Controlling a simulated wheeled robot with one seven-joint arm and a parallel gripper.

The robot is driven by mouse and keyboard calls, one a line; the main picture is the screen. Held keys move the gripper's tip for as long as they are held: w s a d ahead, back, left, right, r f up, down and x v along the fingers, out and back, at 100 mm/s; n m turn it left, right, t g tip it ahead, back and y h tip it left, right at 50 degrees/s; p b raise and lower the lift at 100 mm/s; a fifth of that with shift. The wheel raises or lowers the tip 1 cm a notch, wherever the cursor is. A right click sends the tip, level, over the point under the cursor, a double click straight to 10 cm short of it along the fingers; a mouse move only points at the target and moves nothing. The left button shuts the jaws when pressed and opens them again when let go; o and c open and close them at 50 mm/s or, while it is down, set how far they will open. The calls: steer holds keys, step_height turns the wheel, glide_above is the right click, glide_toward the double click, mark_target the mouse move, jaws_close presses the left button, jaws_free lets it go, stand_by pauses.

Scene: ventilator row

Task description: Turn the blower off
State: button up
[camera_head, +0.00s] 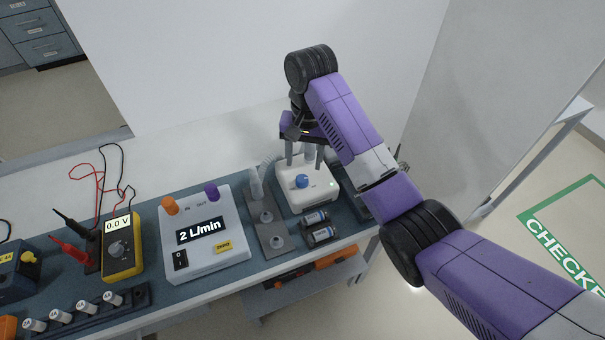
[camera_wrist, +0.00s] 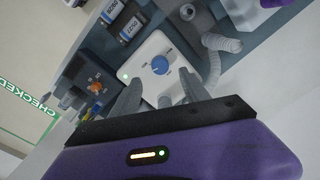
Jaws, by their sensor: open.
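The blower is a white box (camera_head: 318,197) with a blue knob (camera_head: 302,181) on its top and a small lit green light. It also shows in the wrist view (camera_wrist: 150,52), with its blue knob (camera_wrist: 160,65) and the green light near its left corner. My gripper (camera_head: 306,162) is open above the back part of the blower, pointing down. In the wrist view its two grey fingers (camera_wrist: 157,92) are apart, with the knob just beyond the tips and nothing between them. I cannot tell whether a finger touches the blower.
Batteries (camera_head: 318,226) lie in front of the blower. A grey plate with a hose (camera_head: 266,222) stands left of it, then a flow meter reading 2 L/min (camera_head: 203,258) and a yellow multimeter (camera_head: 122,258). A dark box with an orange knob (camera_wrist: 96,87) sits beside the blower.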

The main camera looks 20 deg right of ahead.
mark_target(303, 178)
step_height(303, 178, down, 7)
steer(key=shift+a+r, duration=0.1)
steer(key=shift+a, duration=0.05)
jaws_close()
stand_by(0.4)
